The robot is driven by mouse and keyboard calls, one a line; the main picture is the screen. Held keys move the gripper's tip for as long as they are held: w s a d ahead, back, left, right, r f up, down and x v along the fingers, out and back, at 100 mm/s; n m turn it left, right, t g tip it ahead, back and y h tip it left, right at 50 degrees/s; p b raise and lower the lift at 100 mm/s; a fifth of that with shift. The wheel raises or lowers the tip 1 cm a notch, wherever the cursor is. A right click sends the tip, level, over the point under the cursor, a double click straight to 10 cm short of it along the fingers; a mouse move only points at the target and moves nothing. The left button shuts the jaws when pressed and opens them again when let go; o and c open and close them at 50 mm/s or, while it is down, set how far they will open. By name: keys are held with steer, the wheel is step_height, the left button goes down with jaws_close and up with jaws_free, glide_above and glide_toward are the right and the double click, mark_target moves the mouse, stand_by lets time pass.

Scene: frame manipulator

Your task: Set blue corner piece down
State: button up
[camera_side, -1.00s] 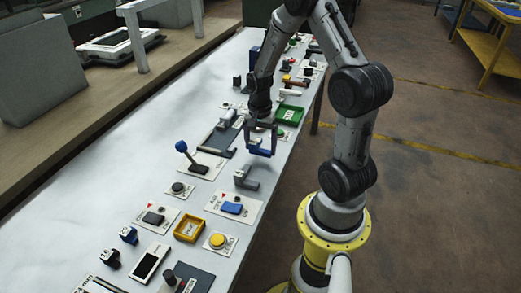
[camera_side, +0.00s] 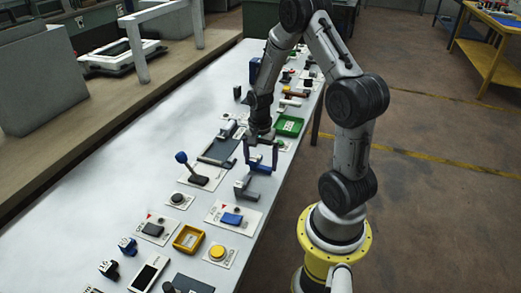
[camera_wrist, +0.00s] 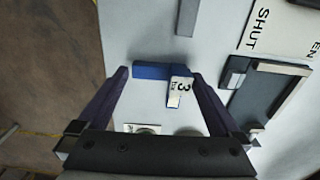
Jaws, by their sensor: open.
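The blue corner piece (camera_wrist: 150,71) lies between the fingertips of my gripper (camera_wrist: 160,75) in the wrist view. Its shorter arm carries a white label with a 3 (camera_wrist: 180,88). My gripper's jaws are open, one finger on each side of the piece; the right finger is very close to it, and I cannot tell whether they touch. In the side view the blue piece (camera_side: 260,167) shows low between the fingers of my gripper (camera_side: 262,162), just behind a grey bracket (camera_side: 246,188). Whether it rests fully on the table is hard to tell.
A dark panel (camera_side: 218,149) lies left of my gripper, and a blue-knobbed lever (camera_side: 187,163) stands further left. A green tray (camera_side: 290,126) is behind. A blue switch (camera_side: 231,218) and a yellow button (camera_side: 217,252) are in front. The table's left side (camera_side: 90,200) is clear.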

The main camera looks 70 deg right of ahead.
mark_target(260, 167)
step_height(260, 167, up, 11)
steer(key=s+a+r+n+t, duration=0.2)
steer(key=a+r+n+t, duration=0.1)
steer(key=a+r+n, duration=0.65)
steer(key=s+a+r+n+t, duration=0.2)
steer(key=s+a+r+n, duration=0.2)
steer(key=s+a+n, duration=0.3)
steer(key=a+n, duration=0.1)
steer(key=a, duration=0.3)
steer(key=shift+s+t, duration=0.3)
steer(key=shift+s, duration=0.05)
